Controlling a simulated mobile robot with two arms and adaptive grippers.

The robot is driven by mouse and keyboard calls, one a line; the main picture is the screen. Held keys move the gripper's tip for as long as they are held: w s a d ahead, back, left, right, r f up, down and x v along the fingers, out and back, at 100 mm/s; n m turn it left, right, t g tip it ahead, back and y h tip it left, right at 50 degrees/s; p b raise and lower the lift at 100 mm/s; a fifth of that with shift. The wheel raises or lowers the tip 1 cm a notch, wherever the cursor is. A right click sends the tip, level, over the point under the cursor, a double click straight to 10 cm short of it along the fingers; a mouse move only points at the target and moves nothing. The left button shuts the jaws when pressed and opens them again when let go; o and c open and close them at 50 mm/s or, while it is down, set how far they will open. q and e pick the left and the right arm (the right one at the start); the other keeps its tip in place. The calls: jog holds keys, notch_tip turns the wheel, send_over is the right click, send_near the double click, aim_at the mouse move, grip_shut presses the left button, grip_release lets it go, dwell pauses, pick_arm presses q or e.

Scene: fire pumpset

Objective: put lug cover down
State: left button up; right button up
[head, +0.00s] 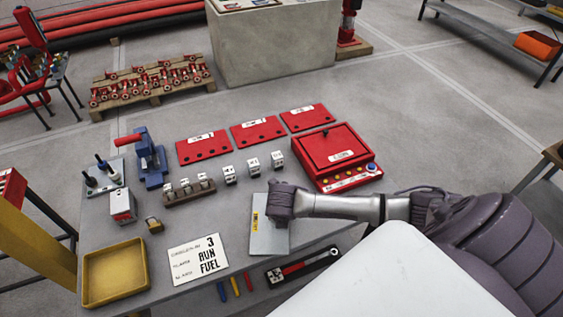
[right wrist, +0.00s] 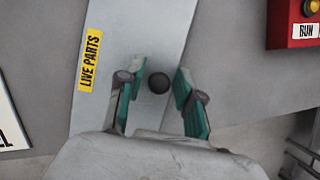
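The lug cover (head: 270,240) is a flat light-grey plate with a yellow label. It appears to lie flat on the grey table, right of the white sign card. In the right wrist view the lug cover (right wrist: 125,30) shows its "LIVE PARTS" label and a round dark knob (right wrist: 158,83). My right gripper (head: 282,208) is over the far part of the plate. In the wrist view my right gripper (right wrist: 159,92) has its teal-padded fingers apart on either side of the knob, with gaps showing. My left gripper is not in view.
A red control box (head: 338,152) stands right of and behind the plate. Small white blocks (head: 253,167) stand behind it. The sign card (head: 198,260) and an empty yellow tray (head: 115,273) are to the left. A torque wrench (head: 302,266) and coloured pens (head: 235,286) lie in front.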

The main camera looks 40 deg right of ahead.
jog(key=shift+o, duration=0.2)
jog(key=v, duration=1.2)
jog(key=shift+w, duration=0.1)
